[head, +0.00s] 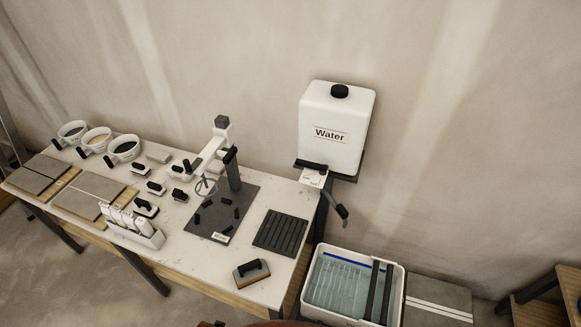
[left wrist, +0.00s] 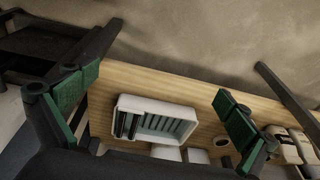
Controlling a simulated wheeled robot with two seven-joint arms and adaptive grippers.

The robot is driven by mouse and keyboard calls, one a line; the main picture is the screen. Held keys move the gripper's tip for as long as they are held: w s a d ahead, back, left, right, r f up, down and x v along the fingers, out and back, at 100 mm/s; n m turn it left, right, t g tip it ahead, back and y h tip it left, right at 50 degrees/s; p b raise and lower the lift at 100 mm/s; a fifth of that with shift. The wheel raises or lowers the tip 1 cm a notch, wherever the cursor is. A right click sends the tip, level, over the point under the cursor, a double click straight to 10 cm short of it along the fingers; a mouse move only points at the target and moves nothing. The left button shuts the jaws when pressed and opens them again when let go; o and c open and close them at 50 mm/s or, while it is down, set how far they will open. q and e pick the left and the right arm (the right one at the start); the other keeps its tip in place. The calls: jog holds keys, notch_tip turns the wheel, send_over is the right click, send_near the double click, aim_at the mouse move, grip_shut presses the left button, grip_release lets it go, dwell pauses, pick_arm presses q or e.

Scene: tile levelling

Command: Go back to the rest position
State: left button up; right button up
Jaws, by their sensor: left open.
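My left gripper (left wrist: 157,88) shows in the left wrist view. Its two green-padded fingers stand wide apart with nothing between them. Beyond them is a wooden surface bearing a white tray (left wrist: 120,138) with dark and green slats, apart from the fingers. In the head view neither gripper shows. My right gripper is in no view.
In the head view a long white worktable (head: 170,207) holds bowls, tiles, small tools and a mixing stand (head: 233,170). Right of it are a water tank (head: 336,128) on a stand and a water-filled tub (head: 311,304). A shelf (head: 545,295) stands at far right.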

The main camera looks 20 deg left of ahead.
pick_arm(q)
jog(key=s+f+g+b, duration=0.1)
jog(key=s+f+b, duration=0.1)
jog(key=s+f, duration=1.7)
notch_tip(320, 180, down, 3)
jog(key=shift+s+d+f+m+g, duration=0.15)
jog(key=shift+s+m+g, duration=0.15)
jog(key=shift+s, duration=0.1)
